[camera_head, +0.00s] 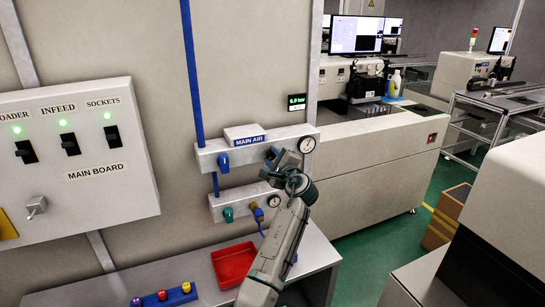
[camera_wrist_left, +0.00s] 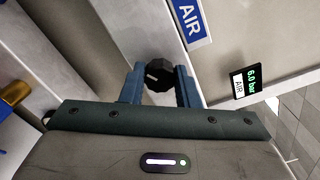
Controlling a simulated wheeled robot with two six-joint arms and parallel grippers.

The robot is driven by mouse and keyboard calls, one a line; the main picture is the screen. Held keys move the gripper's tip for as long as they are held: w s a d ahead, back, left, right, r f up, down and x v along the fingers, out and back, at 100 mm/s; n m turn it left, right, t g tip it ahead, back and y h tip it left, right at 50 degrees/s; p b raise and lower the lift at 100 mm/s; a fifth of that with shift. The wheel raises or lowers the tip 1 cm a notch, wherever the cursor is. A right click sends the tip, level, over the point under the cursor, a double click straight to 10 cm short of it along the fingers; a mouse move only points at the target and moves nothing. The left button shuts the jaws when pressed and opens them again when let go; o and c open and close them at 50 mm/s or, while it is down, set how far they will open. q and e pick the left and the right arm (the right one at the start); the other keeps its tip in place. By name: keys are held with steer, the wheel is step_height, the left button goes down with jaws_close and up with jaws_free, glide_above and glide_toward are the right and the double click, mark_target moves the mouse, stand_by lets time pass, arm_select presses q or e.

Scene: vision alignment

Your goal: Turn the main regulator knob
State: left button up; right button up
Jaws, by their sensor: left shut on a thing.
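The main regulator knob shows as a black faceted knob (camera_wrist_left: 157,75) in the left wrist view, below the blue MAIN AIR label there. My left gripper (camera_wrist_left: 160,88) is shut on it, with a blue finger on each side. In the head view my left gripper (camera_head: 275,157) is at the MAIN AIR panel (camera_head: 210,156), just left of its round gauge (camera_head: 306,144), and hides most of the knob. A small display (camera_head: 296,102) above the panel reads 6.0 bar. My right gripper is not in view.
A blue valve handle (camera_head: 223,162) is left on the panel. A lower panel carries a green knob (camera_head: 228,214), a brass-and-blue fitting (camera_head: 257,213) and a gauge (camera_head: 273,200). Below are a red tray (camera_head: 219,270) and a blue block (camera_head: 174,298). The MAIN BOARD box (camera_head: 110,195) stands left.

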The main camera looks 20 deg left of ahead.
arm_select(q)
steer(key=shift+f, duration=0.15)
steer(key=o, duration=1)
steer(key=shift+c, duration=0.2)
steer(key=shift+d, duration=0.1)
steer(key=shift+s+d+b, duration=0.25)
steer(key=shift+b, duration=0.05)
steer(key=b+v, duration=0.4)
steer(key=v, duration=0.6)
steer(key=shift+s, duration=0.1)
